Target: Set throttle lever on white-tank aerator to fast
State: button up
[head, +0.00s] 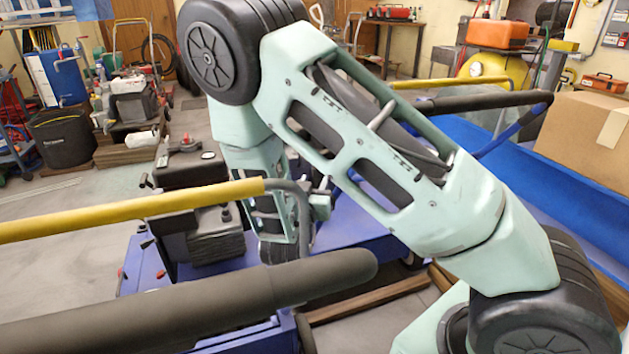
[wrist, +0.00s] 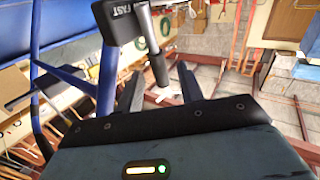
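In the wrist view, a lever (wrist: 147,30) with a pale metal shaft and a dark grip end (wrist: 160,70) comes down from the top edge. A black block (wrist: 119,21) marked FAST is just left of it. My gripper (wrist: 160,74) has its two dark fingers apart, one on each side of the lever's grip end in the picture. I cannot tell whether either finger touches it. In the head view, my arm covers the middle and the gripper cannot be made out clearly. A blue machine with a black engine (head: 190,205) stands left of my forearm. I cannot make out a white tank.
A yellow bar (head: 130,211) and a thick dark handle grip (head: 190,305) cross the head view's lower left. Another dark grip (head: 485,102) lies behind my arm. A cardboard box (head: 575,130) is at right. Open floor (head: 50,260) shows at left.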

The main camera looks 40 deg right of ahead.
aim_at(316, 180)
jog(key=shift+x, duration=1.6)
